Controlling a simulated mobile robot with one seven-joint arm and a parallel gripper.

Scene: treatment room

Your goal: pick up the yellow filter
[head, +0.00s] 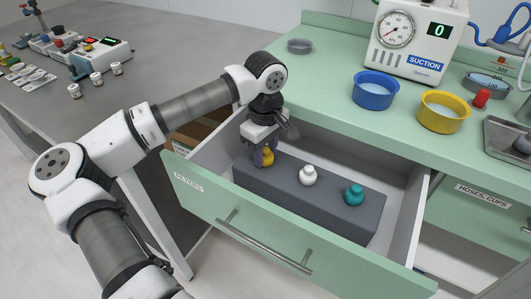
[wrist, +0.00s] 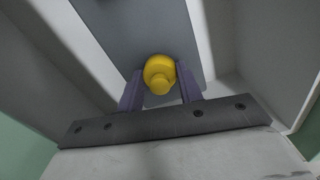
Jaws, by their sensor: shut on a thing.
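The yellow filter (head: 267,157) is at the left end of a dark grey block (head: 335,208) inside the open drawer labelled FILTERS (head: 240,220). My gripper (head: 264,150) reaches down into the drawer and is shut on the yellow filter. In the wrist view the filter (wrist: 159,74) sits between the two purple-grey fingers (wrist: 160,92), with the block behind it. I cannot tell whether the filter still touches the block. A white filter (head: 308,175) and a teal filter (head: 354,194) stand upright on the same block to the right.
The drawer walls stand close around my gripper. On the green counter are a blue bowl (head: 375,90), a yellow bowl (head: 443,111), a grey dish (head: 300,46) and a suction unit (head: 420,38). A second drawer, labelled HOSES, CUPS (head: 480,196), is at right.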

